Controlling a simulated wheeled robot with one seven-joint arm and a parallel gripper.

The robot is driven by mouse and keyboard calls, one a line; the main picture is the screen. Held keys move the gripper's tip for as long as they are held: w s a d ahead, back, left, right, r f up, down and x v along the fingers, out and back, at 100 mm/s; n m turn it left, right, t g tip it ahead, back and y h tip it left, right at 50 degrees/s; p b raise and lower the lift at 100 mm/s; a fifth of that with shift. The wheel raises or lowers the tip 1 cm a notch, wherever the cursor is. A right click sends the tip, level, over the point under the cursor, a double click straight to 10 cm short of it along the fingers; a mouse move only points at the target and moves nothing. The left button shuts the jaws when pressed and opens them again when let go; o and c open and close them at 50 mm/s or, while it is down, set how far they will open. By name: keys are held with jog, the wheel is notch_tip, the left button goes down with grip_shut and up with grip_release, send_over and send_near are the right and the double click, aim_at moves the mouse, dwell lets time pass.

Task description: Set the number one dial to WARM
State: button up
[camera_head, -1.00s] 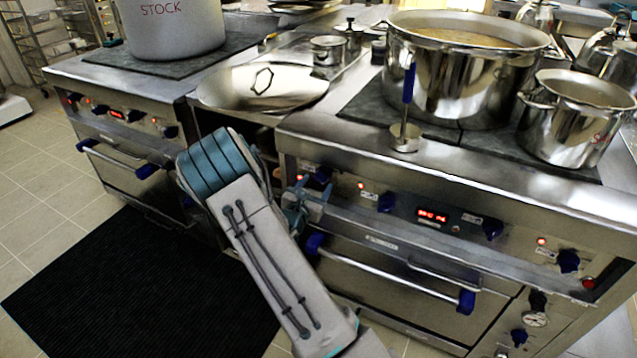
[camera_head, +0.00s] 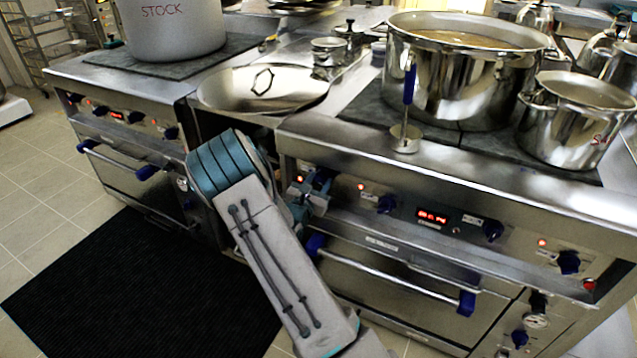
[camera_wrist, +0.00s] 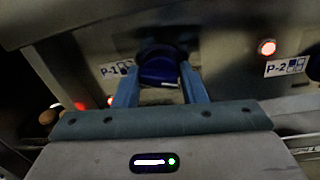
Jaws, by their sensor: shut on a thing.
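The number one dial (camera_wrist: 158,70) is a dark blue knob with a pale mark, beside a label reading P-1 (camera_wrist: 116,70) in the wrist view. My gripper (camera_wrist: 160,84) has one blue finger on each side of the dial and is shut on it. In the head view my gripper (camera_head: 312,190) is at the left end of the right range's front panel, and the dial is mostly hidden behind it. I cannot read a WARM mark or the dial's setting.
The P-2 label (camera_wrist: 288,66) and a lit red lamp (camera_wrist: 267,47) are to the right. More blue knobs (camera_head: 387,204) and a red display (camera_head: 432,216) line the panel. An oven handle (camera_head: 395,272) runs below. A ladle (camera_head: 405,140) and large pot (camera_head: 462,75) stand above.

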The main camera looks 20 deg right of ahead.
jog(key=n+p, duration=0.4)
jog(key=shift+r+n, duration=0.25)
jog(key=shift+n, duration=0.05)
jog(key=n+p, duration=0.3)
jog(key=shift+g, duration=0.3)
jog(key=shift+f+n+p, duration=0.15)
jog(key=shift+n+p, duration=0.95)
jog(key=shift+n, duration=0.2)
jog(key=o, duration=1)
jog(key=shift+c, duration=0.2)
